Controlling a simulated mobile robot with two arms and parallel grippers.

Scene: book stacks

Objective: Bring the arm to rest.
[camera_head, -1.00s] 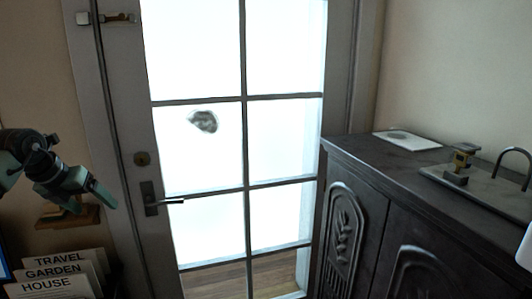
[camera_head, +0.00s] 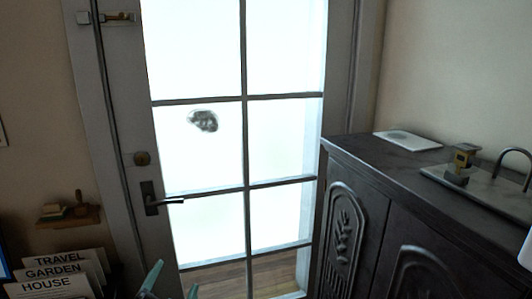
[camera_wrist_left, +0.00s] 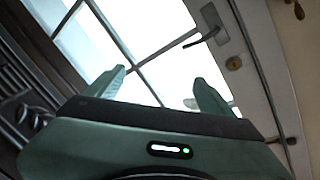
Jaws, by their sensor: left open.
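My left gripper (camera_head: 171,284) shows at the bottom edge of the head view, with only its two green fingertips in sight. They are apart, with nothing between them. They stand in front of the lower part of the glass door (camera_head: 168,240). In the left wrist view my left gripper (camera_wrist_left: 160,85) is open and empty, with the door's panes and handle (camera_wrist_left: 206,36) beyond it. The rest of the left arm is out of the head view. My right gripper is not in view.
A dark carved cabinet (camera_head: 385,190) stands at the right, with a white sheet (camera_head: 407,140) and a tray with a metal handle (camera_head: 485,185) on top. Labelled books (camera_head: 62,276) stand at lower left, below a small wall shelf (camera_head: 68,218). The door has a lever handle (camera_head: 160,200).

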